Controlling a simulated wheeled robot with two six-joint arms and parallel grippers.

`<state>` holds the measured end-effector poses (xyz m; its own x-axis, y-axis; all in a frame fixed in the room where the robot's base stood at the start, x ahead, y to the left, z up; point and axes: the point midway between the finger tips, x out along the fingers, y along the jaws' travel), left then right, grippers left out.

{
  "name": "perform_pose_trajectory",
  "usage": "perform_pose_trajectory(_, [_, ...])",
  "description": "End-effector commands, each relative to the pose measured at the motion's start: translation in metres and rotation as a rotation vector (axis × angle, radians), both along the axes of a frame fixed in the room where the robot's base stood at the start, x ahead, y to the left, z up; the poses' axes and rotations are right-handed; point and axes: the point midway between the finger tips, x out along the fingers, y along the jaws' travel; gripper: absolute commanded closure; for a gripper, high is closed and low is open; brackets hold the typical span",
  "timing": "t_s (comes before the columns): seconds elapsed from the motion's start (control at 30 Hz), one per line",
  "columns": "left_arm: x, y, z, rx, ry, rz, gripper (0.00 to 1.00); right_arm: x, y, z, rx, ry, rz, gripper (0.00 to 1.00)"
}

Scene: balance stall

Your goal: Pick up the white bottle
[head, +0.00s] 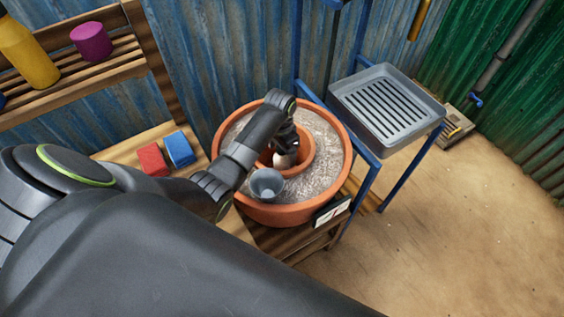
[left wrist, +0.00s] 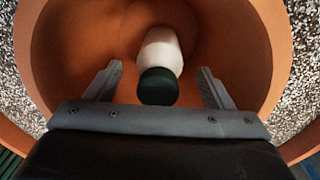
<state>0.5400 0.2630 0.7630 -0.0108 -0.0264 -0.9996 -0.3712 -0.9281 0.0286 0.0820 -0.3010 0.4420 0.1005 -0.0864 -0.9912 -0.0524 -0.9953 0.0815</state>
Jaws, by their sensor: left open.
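The white bottle (left wrist: 161,48) with a dark green cap (left wrist: 157,86) is inside the inner clay pot (left wrist: 222,40) in the left wrist view. In the head view only a small pale part of the bottle (head: 284,161) shows under my left gripper (head: 286,150). My left gripper also shows in the left wrist view (left wrist: 160,70), with its fingers apart on either side of the cap and a gap on each side. It does not hold the bottle. My right gripper is not in view.
The inner pot stands in gravel within a large clay pot (head: 222,140). A grey cup (head: 266,183) is on the gravel close to my arm. Red (head: 151,160) and blue (head: 179,149) blocks lie left.

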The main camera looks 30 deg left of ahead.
Motion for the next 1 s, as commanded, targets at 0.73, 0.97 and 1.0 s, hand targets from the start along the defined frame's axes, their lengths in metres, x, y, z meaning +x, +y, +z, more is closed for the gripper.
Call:
perform_pose_trajectory(0.73, [0.000,-0.001,-0.022,0.000,0.000,0.000,0.62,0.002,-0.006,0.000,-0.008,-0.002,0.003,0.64])
perform_pose_trajectory(0.97, [0.000,-0.001,-0.021,0.000,-0.002,0.000,0.82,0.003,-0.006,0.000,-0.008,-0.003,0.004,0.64])
perform_pose_trajectory(1.0, [0.000,-0.001,-0.021,0.000,-0.002,0.000,0.82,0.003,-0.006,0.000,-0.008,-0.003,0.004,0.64])
